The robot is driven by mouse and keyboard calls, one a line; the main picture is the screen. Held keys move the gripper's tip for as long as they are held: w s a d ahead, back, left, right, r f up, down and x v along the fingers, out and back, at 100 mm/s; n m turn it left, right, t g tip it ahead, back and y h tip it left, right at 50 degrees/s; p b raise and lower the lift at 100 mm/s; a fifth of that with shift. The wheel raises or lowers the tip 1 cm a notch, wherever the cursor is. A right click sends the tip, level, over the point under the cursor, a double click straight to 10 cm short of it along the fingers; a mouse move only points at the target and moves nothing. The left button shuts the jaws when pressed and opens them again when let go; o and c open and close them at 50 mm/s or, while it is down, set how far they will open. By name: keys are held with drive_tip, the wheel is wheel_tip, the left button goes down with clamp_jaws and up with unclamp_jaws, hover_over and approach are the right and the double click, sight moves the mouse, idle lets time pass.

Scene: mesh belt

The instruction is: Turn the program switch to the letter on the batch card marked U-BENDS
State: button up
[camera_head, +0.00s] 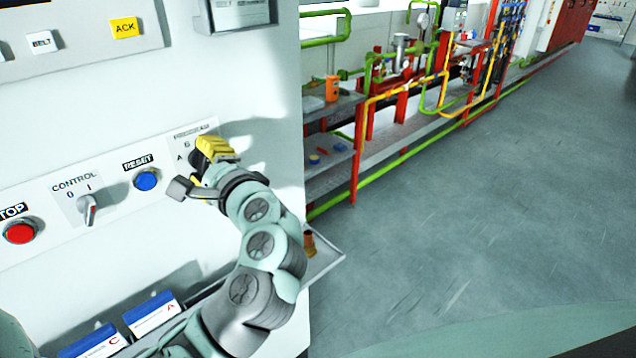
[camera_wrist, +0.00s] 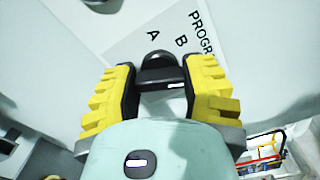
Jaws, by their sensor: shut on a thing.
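The program switch is a black knob (camera_wrist: 160,72) with a white mark, seen in the wrist view between my yellow finger pads. Its plate (camera_wrist: 135,42) shows PROGR, A and B; other letters are hidden, and I cannot tell which letter the knob points to. My gripper (camera_head: 212,152) is shut on the knob, hiding it in the head view. Two blue and white batch cards stand at the lower left: the left card (camera_head: 97,344) has a red C, the right card (camera_head: 151,315) what looks like a red A. Their titles are too small to read.
Left of the program plate are a blue RESET button (camera_head: 147,180), a CONTROL switch (camera_head: 88,209) and a red STOP button (camera_head: 20,232). A yellow ACK button (camera_head: 124,28) is above. A ledge (camera_head: 325,258) juts out below my gripper. The floor (camera_head: 480,220) at right is clear.

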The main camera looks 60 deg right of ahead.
drive_tip(key=o, duration=1.2)
drive_tip(key=v, duration=1.2)
drive_tip(key=shift+d, duration=0.1)
